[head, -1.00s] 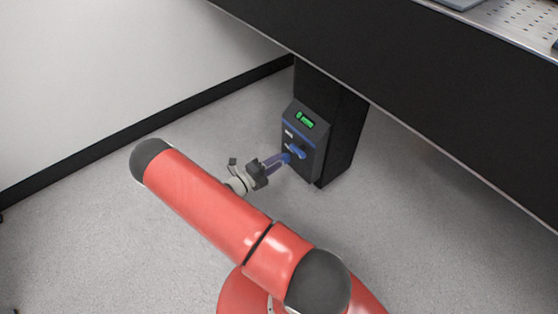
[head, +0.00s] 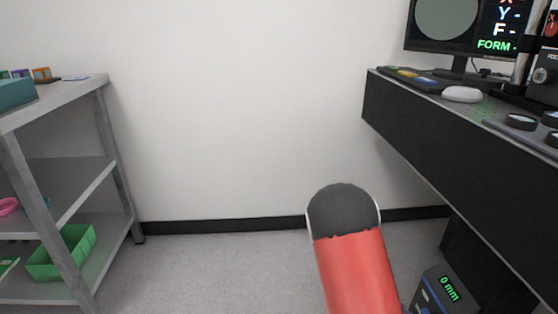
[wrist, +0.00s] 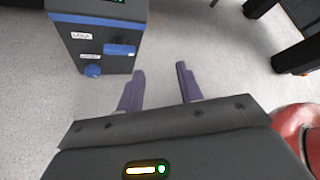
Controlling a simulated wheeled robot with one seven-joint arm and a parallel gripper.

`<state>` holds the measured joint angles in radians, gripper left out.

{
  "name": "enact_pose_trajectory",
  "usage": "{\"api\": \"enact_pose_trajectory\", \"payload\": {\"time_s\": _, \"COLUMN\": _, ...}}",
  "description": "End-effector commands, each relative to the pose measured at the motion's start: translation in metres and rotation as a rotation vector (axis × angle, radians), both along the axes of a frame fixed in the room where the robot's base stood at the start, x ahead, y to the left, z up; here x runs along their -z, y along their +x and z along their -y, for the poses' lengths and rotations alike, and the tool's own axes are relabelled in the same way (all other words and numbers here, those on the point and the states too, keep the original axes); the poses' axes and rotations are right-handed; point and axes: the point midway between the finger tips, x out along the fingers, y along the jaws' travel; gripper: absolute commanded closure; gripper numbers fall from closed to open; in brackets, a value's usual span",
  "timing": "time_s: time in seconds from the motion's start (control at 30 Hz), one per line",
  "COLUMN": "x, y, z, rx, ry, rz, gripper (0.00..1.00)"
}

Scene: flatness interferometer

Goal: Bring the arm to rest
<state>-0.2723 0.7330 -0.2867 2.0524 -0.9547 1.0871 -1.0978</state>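My gripper (wrist: 160,88) shows in the wrist view with its two purple fingers apart and nothing between them. Bare grey floor shows past the fingertips. A dark control box (wrist: 100,45) with a blue lever and a blue knob stands ahead and to the left of the fingers, apart from them. The same box (head: 442,293) shows at the lower right of the head view, its green display reading 0 mm. My red arm with a dark end cap rises in the bottom middle of the head view. My gripper is out of the head view.
A black-sided bench (head: 460,150) runs along the right, with a monitor (head: 450,25) and a white mouse (head: 462,94) on it. A grey shelf rack (head: 85,95) with a green bin (head: 62,258) stands at the left. Floor between them is clear.

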Motion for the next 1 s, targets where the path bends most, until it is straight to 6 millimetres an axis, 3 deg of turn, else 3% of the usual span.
{"api": "enact_pose_trajectory", "payload": {"time_s": 0.1, "x": -0.037, "y": -0.015, "z": -0.016, "rx": 0.173, "ry": 0.095, "rz": 0.244, "gripper": 0.64}}
{"api": "enact_pose_trajectory", "payload": {"time_s": 0.5, "x": -0.142, "y": -0.073, "z": -0.076, "rx": 0.782, "ry": 0.397, "rz": 0.939, "gripper": 0.64}}
{"api": "enact_pose_trajectory", "payload": {"time_s": 0.8, "x": -0.206, "y": -0.127, "z": -0.123, "rx": 1.267, "ry": 0.645, "rz": 1.333, "gripper": 0.64}}
{"api": "enact_pose_trajectory", "payload": {"time_s": 1.0, "x": -0.231, "y": -0.156, "z": -0.147, "rx": 1.524, "ry": 0.786, "rz": 1.479, "gripper": 0.64}}
